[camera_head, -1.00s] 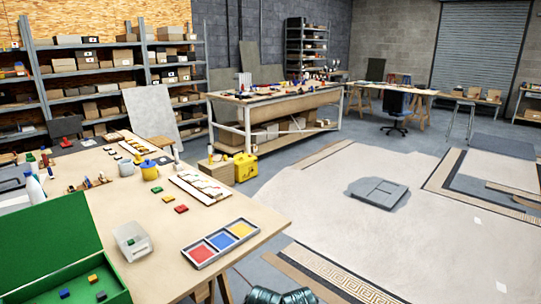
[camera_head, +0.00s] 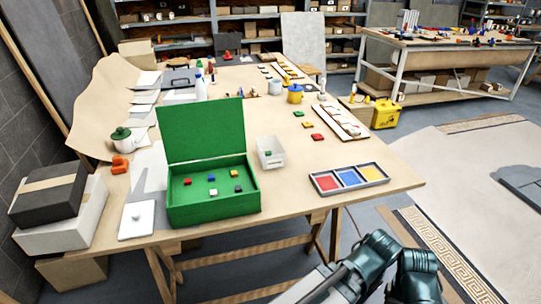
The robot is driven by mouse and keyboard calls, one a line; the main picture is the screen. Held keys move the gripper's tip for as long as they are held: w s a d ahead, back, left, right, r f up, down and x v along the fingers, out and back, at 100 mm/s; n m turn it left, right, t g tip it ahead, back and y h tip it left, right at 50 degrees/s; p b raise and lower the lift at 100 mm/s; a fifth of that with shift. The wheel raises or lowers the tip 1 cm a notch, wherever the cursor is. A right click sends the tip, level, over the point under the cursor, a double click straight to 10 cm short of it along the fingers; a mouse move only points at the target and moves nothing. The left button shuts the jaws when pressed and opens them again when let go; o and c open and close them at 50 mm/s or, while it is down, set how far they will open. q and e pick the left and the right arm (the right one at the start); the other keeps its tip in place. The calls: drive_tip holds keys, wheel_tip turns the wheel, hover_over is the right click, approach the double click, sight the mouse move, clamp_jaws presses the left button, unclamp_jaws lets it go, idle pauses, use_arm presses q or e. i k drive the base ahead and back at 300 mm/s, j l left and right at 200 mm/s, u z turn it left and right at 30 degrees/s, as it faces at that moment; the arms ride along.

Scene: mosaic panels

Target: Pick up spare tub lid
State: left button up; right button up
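A flat white square lid (camera_head: 137,220) with a small knob on top lies at the front left edge of the wooden table (camera_head: 290,206). It is left of the open green box (camera_head: 213,212), and nothing covers it. A clear tub (camera_head: 270,153) with a green piece in it stands right of the green box. Dark teal links of one of my arms show at the bottom right, well away from the lid. No gripper fingers are in view.
The green box, lid raised, holds several coloured tiles. A tray (camera_head: 378,182) with red, blue and yellow sections lies on the right. An orange object (camera_head: 119,165) sits behind the lid. Dark and white boxes (camera_head: 65,228) are stacked left of the table. Table legs stand below.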

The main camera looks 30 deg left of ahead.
sight(138, 221)
drive_tip(key=u, duration=2.35)
